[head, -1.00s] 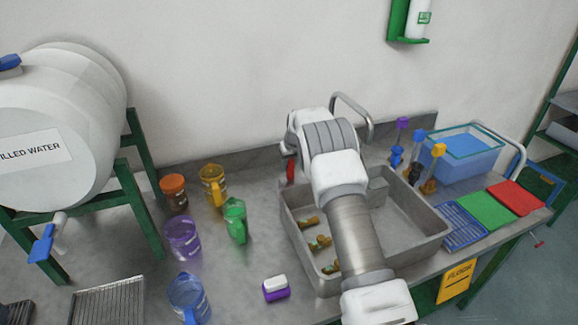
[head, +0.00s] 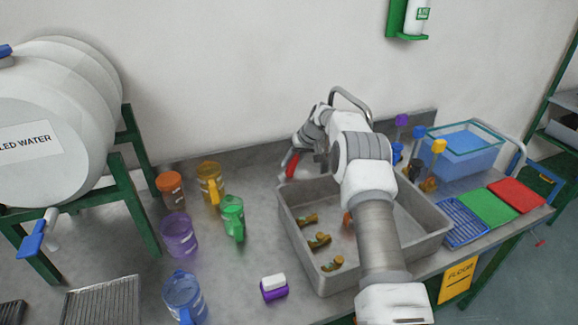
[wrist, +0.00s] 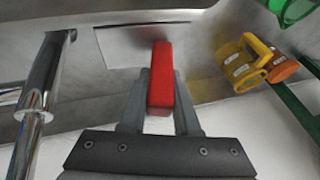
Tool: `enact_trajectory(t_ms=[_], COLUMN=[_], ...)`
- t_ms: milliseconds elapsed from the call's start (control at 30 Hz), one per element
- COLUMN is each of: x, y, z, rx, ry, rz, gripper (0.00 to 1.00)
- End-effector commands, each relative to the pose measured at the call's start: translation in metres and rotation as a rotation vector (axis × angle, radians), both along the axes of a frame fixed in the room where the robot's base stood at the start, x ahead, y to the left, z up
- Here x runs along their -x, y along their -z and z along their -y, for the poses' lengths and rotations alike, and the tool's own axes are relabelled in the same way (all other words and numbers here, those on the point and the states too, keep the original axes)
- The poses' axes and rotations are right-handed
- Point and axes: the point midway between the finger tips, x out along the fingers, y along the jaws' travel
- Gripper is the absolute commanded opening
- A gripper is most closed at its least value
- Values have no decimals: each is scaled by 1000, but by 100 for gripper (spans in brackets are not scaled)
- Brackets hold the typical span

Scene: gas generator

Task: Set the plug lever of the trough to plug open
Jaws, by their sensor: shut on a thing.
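In the wrist view, the red lever (wrist: 160,82) lies between the two fingers. My gripper (wrist: 160,88) is shut on it. In the head view my gripper (head: 301,150) reaches the lever from the right. The lever's lower end and the plug are not clearly seen; my arm covers part of the trough.
A steel tap (head: 352,98) stands behind the trough; a chrome pipe (wrist: 38,95) is close on the left in the wrist view. Several jugs, one green (head: 233,215) and one yellow (head: 211,180), stand left of the trough. Brown-green pieces (head: 320,240) lie in it.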

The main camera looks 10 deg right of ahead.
Motion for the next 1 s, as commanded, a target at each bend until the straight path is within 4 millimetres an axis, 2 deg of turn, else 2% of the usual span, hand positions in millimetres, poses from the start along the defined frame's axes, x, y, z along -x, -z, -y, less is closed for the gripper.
enact_trajectory(t_ms=[400, 900, 933, 1000], x=[-1, 0, 0, 0], y=[5, 5, 5, 5], z=[2, 1, 1, 1], rx=[-185, -205, -205, -205], ry=[1, 1, 1, 1], rz=[-36, -42, -42, -42], gripper=[0, 0, 33, 46])
